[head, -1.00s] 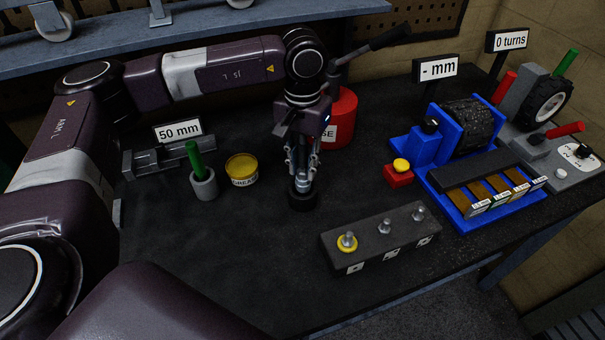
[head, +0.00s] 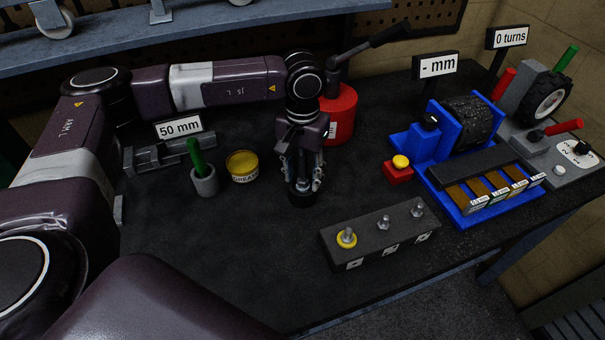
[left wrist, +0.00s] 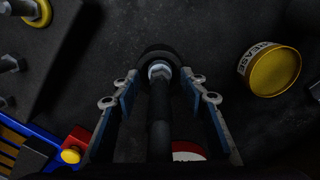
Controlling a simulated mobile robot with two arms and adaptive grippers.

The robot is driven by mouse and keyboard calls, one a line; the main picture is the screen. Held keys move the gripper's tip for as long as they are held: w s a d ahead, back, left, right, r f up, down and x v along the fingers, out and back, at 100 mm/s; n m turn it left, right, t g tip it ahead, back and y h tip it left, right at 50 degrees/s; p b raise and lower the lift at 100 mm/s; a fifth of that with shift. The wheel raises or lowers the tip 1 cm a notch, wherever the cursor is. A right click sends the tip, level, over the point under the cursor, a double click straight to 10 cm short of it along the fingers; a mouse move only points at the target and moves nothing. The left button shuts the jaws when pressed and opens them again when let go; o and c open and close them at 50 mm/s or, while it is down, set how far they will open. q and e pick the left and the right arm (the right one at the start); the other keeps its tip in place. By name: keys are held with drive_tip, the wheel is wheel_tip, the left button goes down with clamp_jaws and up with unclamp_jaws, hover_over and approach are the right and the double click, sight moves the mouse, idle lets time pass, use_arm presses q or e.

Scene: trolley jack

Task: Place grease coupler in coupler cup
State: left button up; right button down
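The grease coupler (left wrist: 159,72) shows as a silver metal end on a dark rod or hose in the left wrist view. Its end sits within the outline of the round black coupler cup (left wrist: 147,55); how deep it is seated I cannot tell. The cup also shows in the head view (head: 302,201), on the bench under my left gripper (head: 301,180). The gripper points down with its fingers spread, one on each side of the coupler. In the left wrist view the fingers (left wrist: 160,98) stand apart from it with gaps on both sides. My right gripper is out of view.
A yellow-lidded grease tin (head: 242,166) and a grey holder with a green handle (head: 204,182) stand left of the cup. A red grease bucket (head: 339,116) stands behind. A dark block with bolts (head: 380,237) lies at front right. The front-middle bench is clear.

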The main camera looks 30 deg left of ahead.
sight(303, 155)
use_arm(q)
drive_tip(key=shift+r, duration=0.1)
drive_tip(key=shift+r, duration=0.2)
wheel_tip(303, 155, up, 11)
drive_tip(key=b, duration=0.3)
drive_tip(key=shift+f, duration=0.2)
drive_tip(key=shift+r, duration=0.6)
drive_tip(key=shift+f, duration=0.1)
